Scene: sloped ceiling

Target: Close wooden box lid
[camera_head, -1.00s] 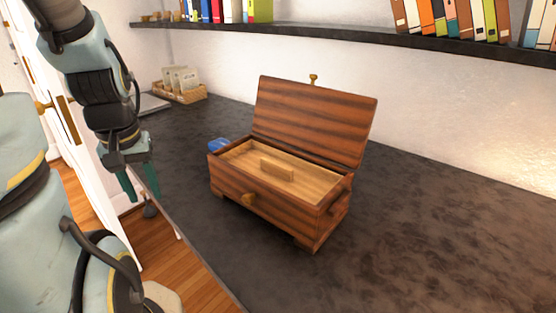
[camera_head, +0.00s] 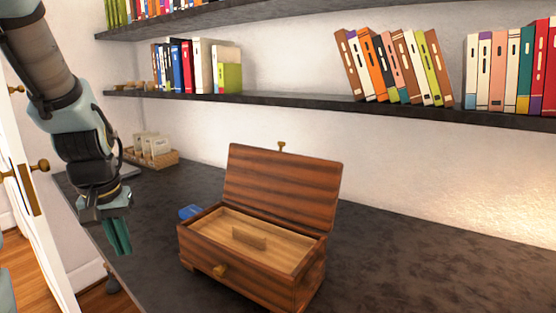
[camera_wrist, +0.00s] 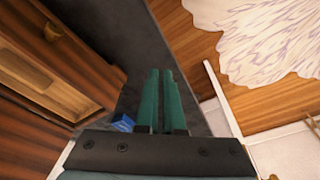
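The wooden box (camera_head: 240,275) stands on the dark counter with its lid (camera_head: 278,188) raised open at the back, leaning slightly backward. A small brass knob (camera_head: 219,271) is on the box front, and a brass piece (camera_head: 282,146) shows at the lid's top edge. Inside is a light wooden interior with a small raised block (camera_head: 249,237). My gripper (camera_head: 119,237) hangs left of the box, apart from it, fingers pointing down. In the wrist view the green fingers (camera_wrist: 161,100) are together with nothing between them, and part of the box (camera_wrist: 40,70) shows at left.
A blue object (camera_head: 190,212) lies left of the box and a wicker basket (camera_head: 152,158) sits at the back left. Shelves (camera_head: 300,102) with books run above the counter. The counter (camera_head: 400,250) is clear to the right of the box.

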